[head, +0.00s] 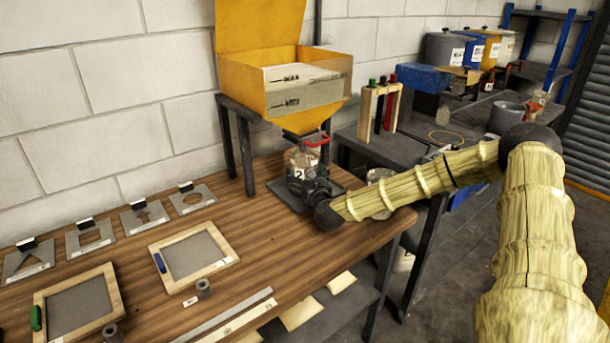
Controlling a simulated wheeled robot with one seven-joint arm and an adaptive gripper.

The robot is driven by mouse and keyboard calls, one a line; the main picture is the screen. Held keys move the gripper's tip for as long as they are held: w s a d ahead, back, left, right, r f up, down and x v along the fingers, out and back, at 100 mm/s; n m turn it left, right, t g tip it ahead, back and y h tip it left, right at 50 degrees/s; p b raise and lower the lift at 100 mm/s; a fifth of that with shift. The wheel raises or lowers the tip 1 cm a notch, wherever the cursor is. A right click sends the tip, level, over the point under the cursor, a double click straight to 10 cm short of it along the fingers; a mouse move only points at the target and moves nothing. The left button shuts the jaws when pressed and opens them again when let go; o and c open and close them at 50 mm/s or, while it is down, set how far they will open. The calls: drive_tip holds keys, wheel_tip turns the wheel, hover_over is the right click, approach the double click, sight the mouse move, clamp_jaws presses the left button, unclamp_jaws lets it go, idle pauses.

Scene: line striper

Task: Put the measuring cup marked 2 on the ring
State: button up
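The measuring cup marked 2 (299,160) stands over a dark plate (284,194) under the yellow hopper's outlet; it looks cloudy and its number faces the front. My gripper (308,185) is at the cup's lower front right and hides part of it. The fingers are dark and small, so I cannot tell whether they are closed on the cup. A thin tan ring (446,138) lies flat on the grey bench to the right, with nothing on it.
The yellow hopper (312,92) with a red handle (315,141) overhangs the cup. A wooden rack (381,108) with coloured-top tubes and a grey pot (506,117) stand near the ring. Stencils and framed screens (194,252) occupy the wooden table (262,246).

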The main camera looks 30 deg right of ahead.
drive_tip(key=shift+r, duration=0.1)
idle(0.3)
drive_tip(key=shift+r, duration=0.1)
drive_tip(key=b+v, duration=0.2)
drive_tip(key=v, duration=1)
idle(1.2)
